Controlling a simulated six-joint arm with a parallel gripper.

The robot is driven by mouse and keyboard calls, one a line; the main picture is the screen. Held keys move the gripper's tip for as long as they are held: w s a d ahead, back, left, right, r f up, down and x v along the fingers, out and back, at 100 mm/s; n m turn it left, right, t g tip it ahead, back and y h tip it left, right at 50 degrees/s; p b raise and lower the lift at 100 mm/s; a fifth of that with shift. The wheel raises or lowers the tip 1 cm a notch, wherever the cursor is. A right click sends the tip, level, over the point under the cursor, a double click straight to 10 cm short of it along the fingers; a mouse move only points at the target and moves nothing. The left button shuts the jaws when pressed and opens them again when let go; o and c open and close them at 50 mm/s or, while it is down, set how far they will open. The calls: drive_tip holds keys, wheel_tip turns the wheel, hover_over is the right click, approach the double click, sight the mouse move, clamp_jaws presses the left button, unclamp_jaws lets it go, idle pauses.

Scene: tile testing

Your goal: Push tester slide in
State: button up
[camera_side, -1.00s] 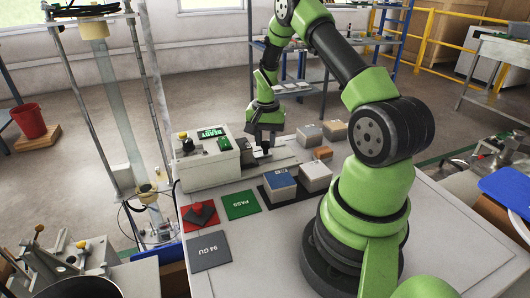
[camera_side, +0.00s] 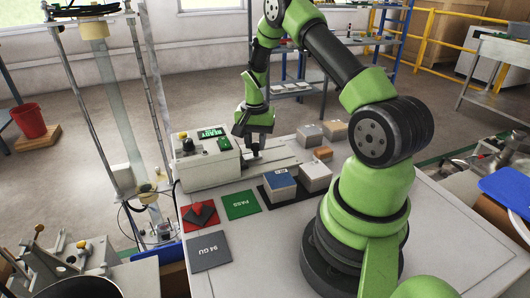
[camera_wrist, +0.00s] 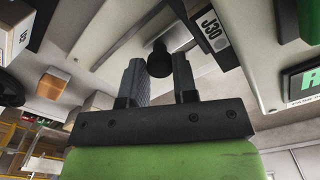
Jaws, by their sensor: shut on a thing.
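The tester (camera_side: 207,160) is a pale box with a green READY screen (camera_side: 213,133) and a yellow-topped knob, at the left rear of the table. Its slide (camera_side: 278,160) is a pale flat piece reaching out to the right of the box. My gripper (camera_side: 253,154) points down close to the box's right side and is shut on the slide's black knob. The wrist view shows the black knob (camera_wrist: 159,60) between my two grey fingers. How far the slide is inside the box is hidden.
A blue-topped block (camera_side: 280,185) and several other blocks stand to the right.

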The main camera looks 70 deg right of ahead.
sight(245, 157)
drive_tip(key=shift+w+a, duration=1)
drive_tip(key=shift+w, duration=0.05)
drive_tip(key=o, duration=0.6)
drive_tip(key=shift+c, duration=0.2)
drive_tip(key=shift+r, duration=0.1)
drive_tip(key=shift+r, duration=1.35)
drive_tip(key=shift+o, duration=0.8)
drive_tip(key=shift+r, duration=0.75)
drive_tip(key=shift+o, duration=0.3)
drive_tip(key=shift+r, duration=0.9)
